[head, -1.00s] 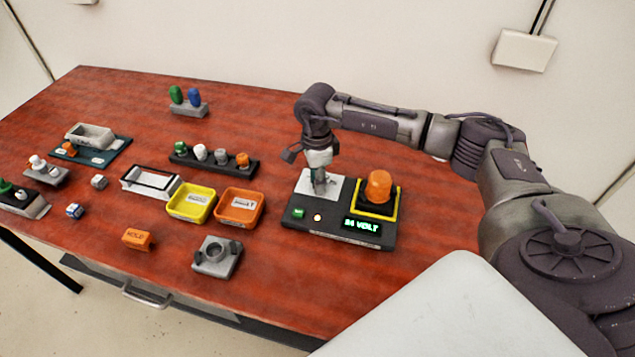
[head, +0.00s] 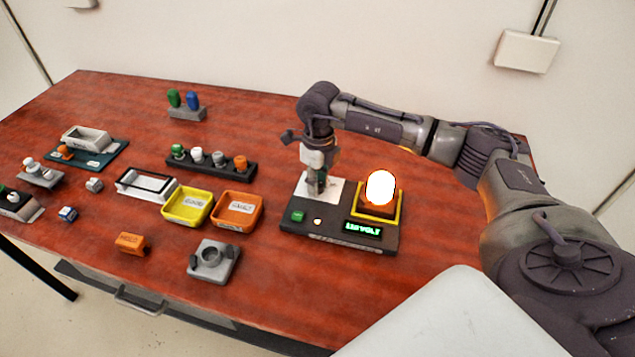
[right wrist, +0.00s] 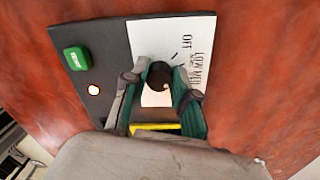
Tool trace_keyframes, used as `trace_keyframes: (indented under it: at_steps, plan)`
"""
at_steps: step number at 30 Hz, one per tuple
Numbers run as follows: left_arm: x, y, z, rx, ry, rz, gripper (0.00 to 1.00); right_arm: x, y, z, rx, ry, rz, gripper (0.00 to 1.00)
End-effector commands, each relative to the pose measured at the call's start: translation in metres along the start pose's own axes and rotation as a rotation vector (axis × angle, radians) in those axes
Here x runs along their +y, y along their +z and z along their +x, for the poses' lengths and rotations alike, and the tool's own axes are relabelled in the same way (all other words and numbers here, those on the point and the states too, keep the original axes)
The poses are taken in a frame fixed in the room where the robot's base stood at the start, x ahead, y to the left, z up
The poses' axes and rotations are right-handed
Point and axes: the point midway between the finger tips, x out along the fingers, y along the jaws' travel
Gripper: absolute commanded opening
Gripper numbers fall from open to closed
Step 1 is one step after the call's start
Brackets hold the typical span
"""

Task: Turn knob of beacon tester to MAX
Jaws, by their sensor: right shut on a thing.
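The beacon tester (head: 340,238) is a dark panel at the table's right front, with a white label plate, a green button and a lit display (head: 362,230) whose text looks like "110 VOLT". Its beacon (head: 380,188) glows white with an orange edge. My right gripper (head: 317,188) reaches down over the white plate. In the right wrist view its fingers (right wrist: 160,85) are shut on the dark round knob (right wrist: 159,74). OFF, LOW and MED are printed beside the knob; the rest of the scale is hidden or unclear. My left gripper is not in view.
Yellow (head: 187,222) and orange (head: 237,225) trays stand left of the tester, with a grey fixture (head: 213,275) in front of them. A dark rack (head: 211,174) with several coloured caps is behind. The wood to the right of the tester is bare.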

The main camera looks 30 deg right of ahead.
Motion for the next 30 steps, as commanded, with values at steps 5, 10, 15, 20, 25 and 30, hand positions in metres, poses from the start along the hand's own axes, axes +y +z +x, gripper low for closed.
trace_keyframes:
  at_steps: [5, 10, 15, 20, 25, 30]
  plan:
    - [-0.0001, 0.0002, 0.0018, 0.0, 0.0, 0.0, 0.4, -0.0013, 0.0005, -0.0011, -0.006, -0.002, 0.098, 0.0]
    - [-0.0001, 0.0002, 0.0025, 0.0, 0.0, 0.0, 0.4, -0.0016, 0.0006, -0.0016, -0.008, -0.002, 0.154, 0.0]
    - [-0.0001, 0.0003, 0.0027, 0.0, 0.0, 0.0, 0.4, -0.0018, 0.0006, -0.0019, -0.009, -0.002, 0.181, 0.0]
    - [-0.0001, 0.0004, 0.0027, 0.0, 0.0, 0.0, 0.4, -0.0019, 0.0006, -0.002, -0.01, -0.002, 0.187, 0.0]
    - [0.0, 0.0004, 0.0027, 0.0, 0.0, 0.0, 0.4, -0.0019, 0.0007, -0.0021, -0.01, -0.002, 0.187, 0.0]
    - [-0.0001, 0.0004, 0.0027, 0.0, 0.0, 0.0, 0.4, -0.0019, 0.0007, -0.002, -0.01, -0.002, 0.187, 0.41]
